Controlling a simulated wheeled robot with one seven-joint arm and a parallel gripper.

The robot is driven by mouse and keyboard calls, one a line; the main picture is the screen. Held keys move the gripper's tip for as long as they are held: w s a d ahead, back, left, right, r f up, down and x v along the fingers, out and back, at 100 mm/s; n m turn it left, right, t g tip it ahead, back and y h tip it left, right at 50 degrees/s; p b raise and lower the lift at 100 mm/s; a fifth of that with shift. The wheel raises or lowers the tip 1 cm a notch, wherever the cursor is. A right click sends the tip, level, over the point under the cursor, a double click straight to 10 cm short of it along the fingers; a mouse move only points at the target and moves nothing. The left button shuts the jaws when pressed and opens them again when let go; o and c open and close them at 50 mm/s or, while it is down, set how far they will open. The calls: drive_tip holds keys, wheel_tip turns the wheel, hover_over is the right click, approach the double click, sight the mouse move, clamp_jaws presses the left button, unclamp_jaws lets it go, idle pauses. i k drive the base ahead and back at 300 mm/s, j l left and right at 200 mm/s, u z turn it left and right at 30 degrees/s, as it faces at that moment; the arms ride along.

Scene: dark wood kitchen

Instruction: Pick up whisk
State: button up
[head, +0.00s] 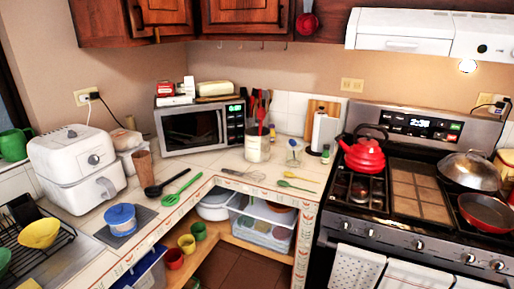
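The whisk (247,175) lies on the tiled counter (228,186) in the corner, in front of the microwave and the utensil crock. It looks thin and metallic, with its wire loops toward the right. It lies flat and nothing covers it. My gripper is not in view.
A green slotted spoon (183,188) and a black ladle (165,178) lie left of the whisk. A yellow-green spoon (296,187) lies to its right. The utensil crock (257,146) and microwave (198,125) stand behind. Open shelves with plastic boxes (262,228) are below the counter.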

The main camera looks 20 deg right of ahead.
sight(240, 173)
drive_tip(key=i+u, duration=0.1)
drive_tip(key=i, duration=0.6)
drive_tip(key=i+l, duration=0.2)
drive_tip(key=i, duration=0.45)
drive_tip(key=i+l+u, duration=0.15)
drive_tip(key=i, duration=0.55)
